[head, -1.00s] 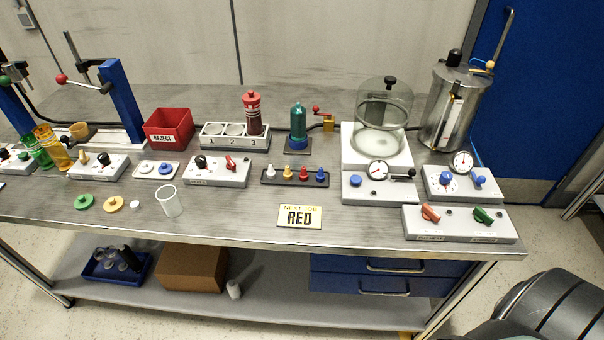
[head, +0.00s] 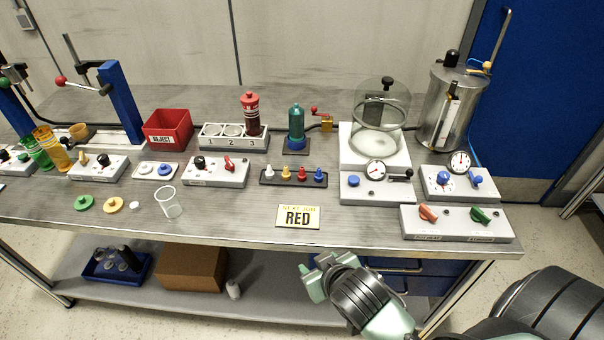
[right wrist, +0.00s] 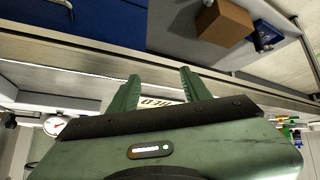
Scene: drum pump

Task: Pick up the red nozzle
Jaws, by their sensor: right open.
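The red nozzle (head: 302,174) stands upright in a dark rack (head: 293,184) near the middle of the bench, between a yellow nozzle (head: 286,173) and a blue nozzle (head: 318,174). A white nozzle (head: 270,172) stands at the rack's left end. My right gripper (head: 318,274) shows in the head view in front of the bench edge, well apart from the rack. In the right wrist view its two green fingers (right wrist: 159,88) are spread with nothing held between them. The nozzles cannot be made out in that view. My left gripper is out of sight.
A "NEXT JOB RED" sign (head: 298,216) stands near the front edge, between my right gripper and the rack. A clear cup (head: 168,202) is to the left. A white box with red and green handles (head: 456,224) is to the right. The bench front (head: 240,237) is clear.

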